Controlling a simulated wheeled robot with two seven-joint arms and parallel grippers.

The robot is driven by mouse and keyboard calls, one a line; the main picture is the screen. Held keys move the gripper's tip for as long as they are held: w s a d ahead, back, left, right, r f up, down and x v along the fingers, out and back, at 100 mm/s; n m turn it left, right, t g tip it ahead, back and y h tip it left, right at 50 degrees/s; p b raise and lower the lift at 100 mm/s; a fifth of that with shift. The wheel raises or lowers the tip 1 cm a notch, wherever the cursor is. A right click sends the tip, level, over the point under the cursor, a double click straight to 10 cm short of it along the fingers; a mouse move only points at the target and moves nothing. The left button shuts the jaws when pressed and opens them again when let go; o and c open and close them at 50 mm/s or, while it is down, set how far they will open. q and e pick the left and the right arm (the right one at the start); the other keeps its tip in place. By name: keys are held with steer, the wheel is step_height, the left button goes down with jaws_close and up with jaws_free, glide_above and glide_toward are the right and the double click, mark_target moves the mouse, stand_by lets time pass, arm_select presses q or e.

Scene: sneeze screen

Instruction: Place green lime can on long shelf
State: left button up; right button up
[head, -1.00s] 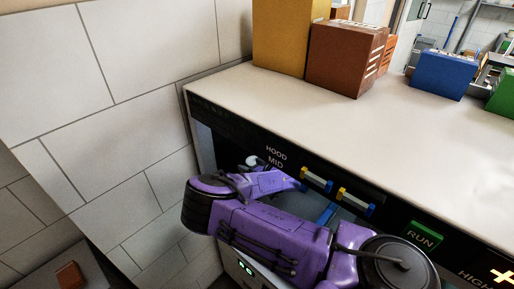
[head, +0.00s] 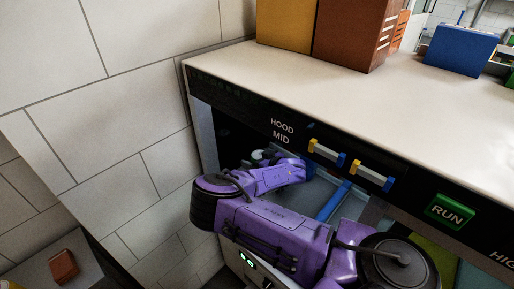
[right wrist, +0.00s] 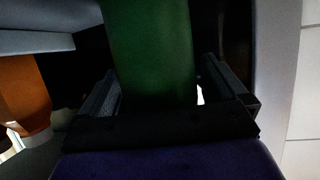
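In the right wrist view a green can (right wrist: 150,50) stands out from between the two dark fingers of my right gripper (right wrist: 155,85). The fingers sit close along both its sides; its far end runs out of the frame and no label shows. In the head view my right arm reaches into the dark opening under the HOOD MID label, and the wrist end (head: 285,172) is inside it. The fingers and can are hidden there. I cannot pick out the long shelf for certain. My left gripper is out of view.
A white counter top (head: 330,95) lies above the opening, with a yellow box (head: 285,22), a brown box (head: 350,35) and a blue box (head: 460,45) on it. Yellow-and-blue handles (head: 350,165) front the opening. A tiled wall (head: 130,90) stands left. A grey ledge (right wrist: 35,42) and orange object (right wrist: 22,95) show near the can.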

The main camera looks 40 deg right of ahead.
mark_target(255, 155)
steer(key=shift+s+r, duration=0.1)
steer(key=shift+r, duration=0.1)
steer(key=b+v, duration=0.1)
steer(key=v, duration=1)
steer(key=shift+s, duration=0.35)
steer(key=shift+r, duration=0.1)
steer(key=p+x, duration=0.1)
steer(key=x, duration=1.1)
steer(key=shift+w+a, duration=0.1)
steer(key=shift+w, duration=0.1)
steer(key=r+p, duration=0.4)
steer(key=shift+s+a+r+p, duration=0.2)
steer(key=shift+a+r+p, duration=0.1)
steer(key=shift+a+p, duration=0.1)
steer(key=shift+s+a+r, duration=0.2)
steer(key=shift+s+a, duration=0.05)
steer(key=shift+f, duration=0.15)
steer(key=shift+w, duration=0.15)
